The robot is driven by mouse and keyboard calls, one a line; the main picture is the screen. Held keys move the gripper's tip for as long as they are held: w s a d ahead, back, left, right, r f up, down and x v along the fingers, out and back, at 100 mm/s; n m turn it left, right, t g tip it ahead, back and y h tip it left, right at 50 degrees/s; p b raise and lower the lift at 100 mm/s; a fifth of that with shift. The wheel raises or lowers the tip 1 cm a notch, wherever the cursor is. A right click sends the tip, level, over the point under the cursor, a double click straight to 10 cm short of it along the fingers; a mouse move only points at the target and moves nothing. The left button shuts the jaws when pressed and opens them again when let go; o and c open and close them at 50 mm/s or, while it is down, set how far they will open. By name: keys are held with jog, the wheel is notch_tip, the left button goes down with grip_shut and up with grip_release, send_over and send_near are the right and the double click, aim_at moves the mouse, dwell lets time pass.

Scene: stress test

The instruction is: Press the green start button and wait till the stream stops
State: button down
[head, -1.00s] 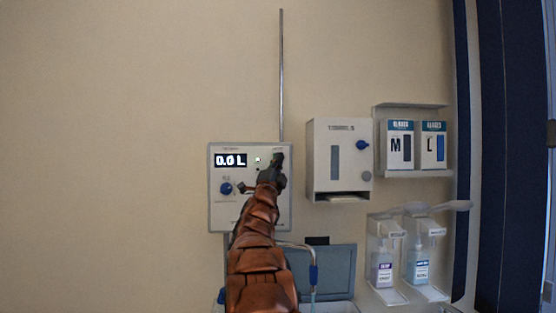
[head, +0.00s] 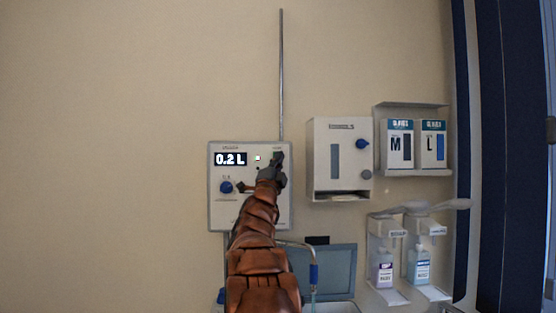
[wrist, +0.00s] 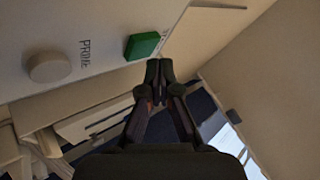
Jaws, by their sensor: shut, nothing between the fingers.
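The wall-mounted control box (head: 222,208) is light grey, with a lit display (head: 230,159) reading 0.2 L and a blue knob (head: 226,187). The green start button (wrist: 142,45) is a raised green block on the panel in the wrist view, next to a round grey button (wrist: 48,67) marked PRIME. My gripper (wrist: 159,66) is shut and empty, its fingertips just beside the green button's lower right corner; I cannot tell whether they touch it. In the head view my gripper (head: 277,160) is at the box's upper right and mostly covers the button.
A towel dispenser (head: 322,130) hangs right of the box, close to my gripper. Glove boxes (head: 398,145) and two bottle dispensers (head: 384,262) are farther right. A grey-blue panel (head: 335,275) is below. The wall at left is bare.

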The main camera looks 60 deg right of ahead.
jog(key=s+a+b, duration=0.1)
jog(key=a, duration=0.1)
jog(key=s+a+b, duration=0.1)
jog(key=s+b, duration=0.1)
jog(key=shift+a, duration=0.4)
dwell(0.9)
